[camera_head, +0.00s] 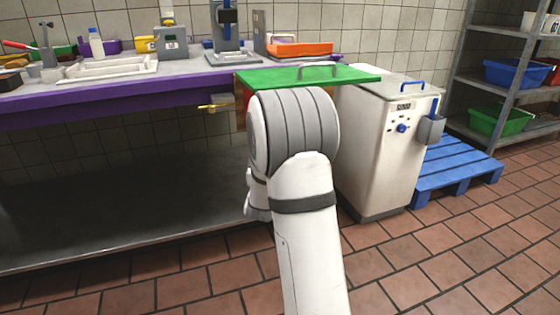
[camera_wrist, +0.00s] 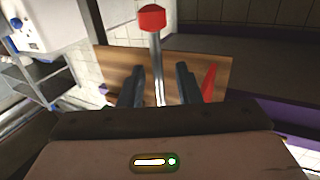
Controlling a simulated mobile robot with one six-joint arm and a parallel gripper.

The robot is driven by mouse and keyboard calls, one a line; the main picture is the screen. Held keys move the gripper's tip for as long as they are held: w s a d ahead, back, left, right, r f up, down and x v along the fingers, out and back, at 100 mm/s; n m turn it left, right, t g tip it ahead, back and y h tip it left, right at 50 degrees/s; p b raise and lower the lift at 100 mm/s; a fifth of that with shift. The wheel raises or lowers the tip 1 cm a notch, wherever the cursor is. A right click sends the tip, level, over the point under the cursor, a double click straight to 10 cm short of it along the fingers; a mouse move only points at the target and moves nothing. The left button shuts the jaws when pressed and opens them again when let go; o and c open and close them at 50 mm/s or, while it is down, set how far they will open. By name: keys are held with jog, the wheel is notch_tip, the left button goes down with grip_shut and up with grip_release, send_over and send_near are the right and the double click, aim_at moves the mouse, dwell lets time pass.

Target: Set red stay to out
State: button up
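In the wrist view my gripper (camera_wrist: 160,70) is open, with its two dark fingers apart. A metal rod topped by a red knob (camera_wrist: 152,18) shows in the gap between the fingers; I cannot tell whether either finger touches it. A red slanted piece (camera_wrist: 209,84) shows just right of the right finger, partly hidden. I cannot tell which of these red parts is the stay. Behind them is a brown wooden panel (camera_wrist: 112,64). In the head view my arm hides the gripper, and a sliver of red shows under the green flap (camera_head: 350,76), which lies level with a metal handle.
A purple-edged counter (camera_head: 180,88) runs left of the flap, with a brass tap-like part (camera_head: 213,107) below its edge. A white machine (camera_head: 385,150) stands right of my arm, by a blue pallet (camera_head: 455,168) and a shelf rack (camera_head: 490,80). Tiled floor is clear in front.

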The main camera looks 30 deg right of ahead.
jog(key=shift+a, duration=0.1)
jog(key=p+v, duration=0.2)
jog(key=v, duration=0.5)
jog(key=shift+s+a, duration=0.15)
jog(key=shift+s, duration=0.15)
jog(key=shift+c, duration=0.4)
